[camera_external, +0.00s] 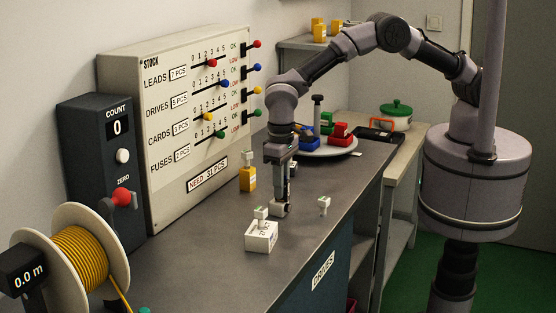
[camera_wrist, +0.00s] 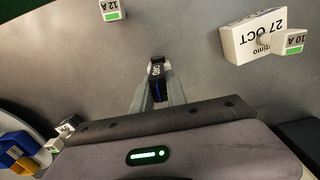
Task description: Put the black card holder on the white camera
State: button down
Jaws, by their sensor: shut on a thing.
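My gripper (camera_wrist: 156,88) points down low over the grey bench and is shut on a small black object with pale lettering and a blue edge, seen end-on, which looks like the black card holder (camera_wrist: 157,70). In the external view my gripper (camera_external: 280,207) is near the bench top, right of a white block, and the held object is hard to make out. I cannot pick out a white camera for certain. A small white-and-black thing (camera_wrist: 66,125) at the lower left of the wrist view is too small to identify.
The white block (camera_external: 261,238) marked 27 OCT carries a 10 A fuse (camera_wrist: 293,42). A 12 A fuse (camera_external: 324,204) stands to the right of my gripper. A yellow block (camera_external: 247,180) stands behind it. A round plate (camera_external: 330,151) holds coloured blocks. Bare bench lies in front.

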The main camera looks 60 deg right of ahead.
jog(key=shift+f, duration=0.1)
jog(key=c, duration=1.8)
grip_release()
jog(key=shift+f, duration=0.1)
jog(key=o, duration=0.5)
jog(key=shift+c, duration=0.2)
